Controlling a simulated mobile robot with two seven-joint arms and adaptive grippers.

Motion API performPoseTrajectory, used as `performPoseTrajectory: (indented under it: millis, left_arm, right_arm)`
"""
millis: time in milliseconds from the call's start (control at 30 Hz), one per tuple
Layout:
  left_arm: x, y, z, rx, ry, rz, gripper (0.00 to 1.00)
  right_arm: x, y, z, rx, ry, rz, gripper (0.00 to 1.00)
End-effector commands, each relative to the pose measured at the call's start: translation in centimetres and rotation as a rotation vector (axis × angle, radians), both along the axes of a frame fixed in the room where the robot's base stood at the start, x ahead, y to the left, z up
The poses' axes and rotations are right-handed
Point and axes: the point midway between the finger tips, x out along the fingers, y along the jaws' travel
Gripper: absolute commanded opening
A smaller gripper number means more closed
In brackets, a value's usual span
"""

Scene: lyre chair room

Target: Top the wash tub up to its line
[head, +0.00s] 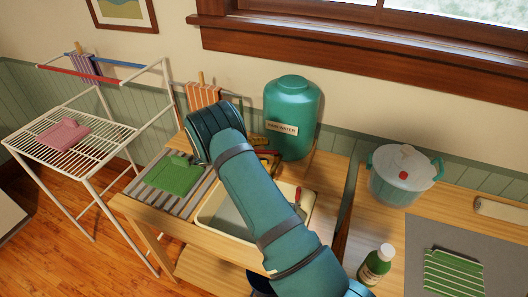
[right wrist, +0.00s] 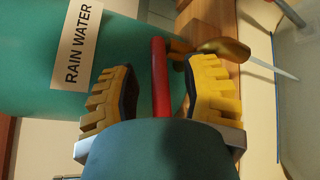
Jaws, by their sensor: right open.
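The teal tank (head: 291,115) labelled "RAIN WATER" stands at the back of the wooden stand. Its brass tap (right wrist: 222,48) has a red lever (right wrist: 160,75). A thin pale streak, looking like running water, leaves the spout toward the tub. The pale wash tub (head: 205,217) is set in the stand, partly hidden by my right arm; its rim also shows in the right wrist view (right wrist: 283,120). My right gripper (right wrist: 160,85) is open, yellow fingers either side of the lever. My left gripper is out of view.
A green cloth (head: 174,176) lies on the slatted board left of the tub. A drying rack (head: 75,135) stands further left. On the right counter are a lidded pot (head: 400,180), a green bottle (head: 376,265) and a striped green cloth (head: 453,272).

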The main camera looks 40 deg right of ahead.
Motion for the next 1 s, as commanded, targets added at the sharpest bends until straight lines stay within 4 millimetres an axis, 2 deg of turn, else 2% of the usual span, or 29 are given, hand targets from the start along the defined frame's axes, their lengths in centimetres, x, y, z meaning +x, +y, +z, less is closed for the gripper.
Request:
performPoseTrajectory:
  millis: [333,400,467,833,1000]
  left_arm:
    - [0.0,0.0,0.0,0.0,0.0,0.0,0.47]
    - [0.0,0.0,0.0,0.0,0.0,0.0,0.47]
    - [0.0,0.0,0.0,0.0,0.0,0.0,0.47]
    - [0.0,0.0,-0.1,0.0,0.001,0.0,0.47]
    - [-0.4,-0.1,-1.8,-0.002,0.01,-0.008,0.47]
  right_arm:
    - [-0.1,-0.2,-0.1,0.0,0.0,0.0,0.45]
    - [-0.1,-0.2,-0.1,0.0,0.001,0.0,0.2]
    - [-0.1,-0.2,-0.1,0.0,0.001,0.0,0.0]
    - [-0.1,-0.3,-0.1,0.0,-0.001,-0.004,0.0]
    - [0.2,-0.7,-0.4,-0.007,-0.004,-0.078,0.0]
